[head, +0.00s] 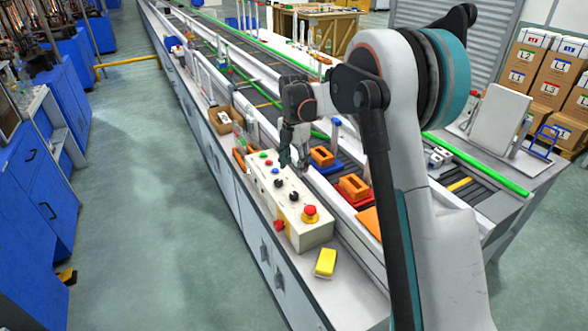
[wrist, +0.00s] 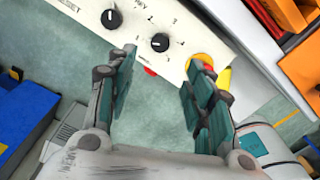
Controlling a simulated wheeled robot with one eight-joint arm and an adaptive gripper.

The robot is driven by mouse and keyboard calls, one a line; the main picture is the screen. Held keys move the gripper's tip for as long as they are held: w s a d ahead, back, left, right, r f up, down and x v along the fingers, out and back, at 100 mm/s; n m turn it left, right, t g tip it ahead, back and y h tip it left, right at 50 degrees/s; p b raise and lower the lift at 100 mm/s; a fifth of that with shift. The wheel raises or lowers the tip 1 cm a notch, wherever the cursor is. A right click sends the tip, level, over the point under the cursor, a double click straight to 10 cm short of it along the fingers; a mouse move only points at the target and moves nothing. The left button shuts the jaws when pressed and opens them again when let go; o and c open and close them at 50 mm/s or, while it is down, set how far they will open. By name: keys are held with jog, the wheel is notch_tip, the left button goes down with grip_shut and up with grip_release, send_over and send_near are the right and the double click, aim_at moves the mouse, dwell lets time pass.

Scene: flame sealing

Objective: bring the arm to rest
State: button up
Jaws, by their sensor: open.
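My arm reaches over the bench from the right in the head view. My gripper (head: 293,157) hangs fingers down above the white control box (head: 308,232), near its row of buttons and knobs. In the wrist view my gripper (wrist: 158,95) has its two teal-padded fingers spread apart with nothing between them. The control box also shows there (wrist: 150,15), with black knobs just beyond the fingertips. Whether the fingers touch the box cannot be told.
A red emergency button (head: 311,211) sits on the box's near end. A yellow block (head: 326,262) lies in front of it. Orange blocks (head: 354,186) stand on the conveyor to the right. A cardboard box (head: 222,119) stands behind. The floor aisle (head: 150,220) on the left is clear.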

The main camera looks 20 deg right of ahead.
jog(key=s+a+r+m+t, duration=0.1)
jog(key=s+r+m+t, duration=0.2)
jog(key=s+r+m, duration=1.05)
jog(key=s+f+m+t, duration=0.1)
jog(key=s+m, duration=0.4)
jog(key=s, duration=0.7)
jog(key=s+a+f+m+t, duration=0.1)
jog(key=s+m+t, duration=0.2)
jog(key=s, duration=0.9)
jog(key=m, duration=0.3)
jog(key=shift+s+a+f, duration=0.15)
jog(key=shift+s+f, duration=0.05)
jog(key=shift+f, duration=0.1)
